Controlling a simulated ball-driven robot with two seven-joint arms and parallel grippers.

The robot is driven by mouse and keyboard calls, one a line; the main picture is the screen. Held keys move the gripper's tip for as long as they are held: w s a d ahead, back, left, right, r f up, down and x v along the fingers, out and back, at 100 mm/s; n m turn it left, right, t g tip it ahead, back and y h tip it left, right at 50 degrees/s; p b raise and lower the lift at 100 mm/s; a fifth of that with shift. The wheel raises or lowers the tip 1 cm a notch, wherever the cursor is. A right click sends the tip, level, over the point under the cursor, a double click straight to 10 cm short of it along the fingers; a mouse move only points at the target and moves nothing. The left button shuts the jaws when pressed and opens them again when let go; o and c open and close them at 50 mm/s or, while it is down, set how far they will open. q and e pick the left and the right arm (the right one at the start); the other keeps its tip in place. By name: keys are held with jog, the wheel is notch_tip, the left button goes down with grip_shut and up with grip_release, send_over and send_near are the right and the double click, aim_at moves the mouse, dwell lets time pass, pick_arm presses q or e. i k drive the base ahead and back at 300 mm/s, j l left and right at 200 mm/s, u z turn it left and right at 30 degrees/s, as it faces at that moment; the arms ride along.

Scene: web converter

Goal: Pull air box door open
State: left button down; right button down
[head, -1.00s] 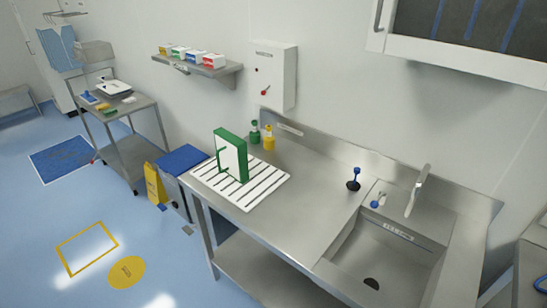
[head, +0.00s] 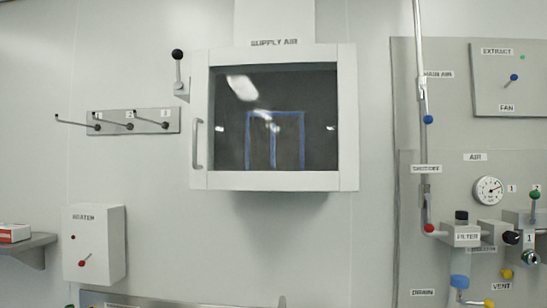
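The air box (head: 274,181) hangs on the wall near the middle of the head view, under the label "SUPPLY AIR". Its door has a white frame and a dark glass pane (head: 290,95), and it looks shut. A grey vertical bar handle (head: 197,144) is on the left side of the door frame. Blue strips show in the pane. Neither of my grippers is in the head view.
Left of the box are a black-knobbed lever (head: 178,56) and a hook rail (head: 132,121) with protruding hooks. A heater box (head: 94,243) and a shelf (head: 34,246) are lower left. Pipes, valves and a gauge (head: 489,190) fill the right side.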

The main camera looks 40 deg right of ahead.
aim_at(347, 179)
jog(key=z, duration=1.15)
jog(key=l, duration=0.15)
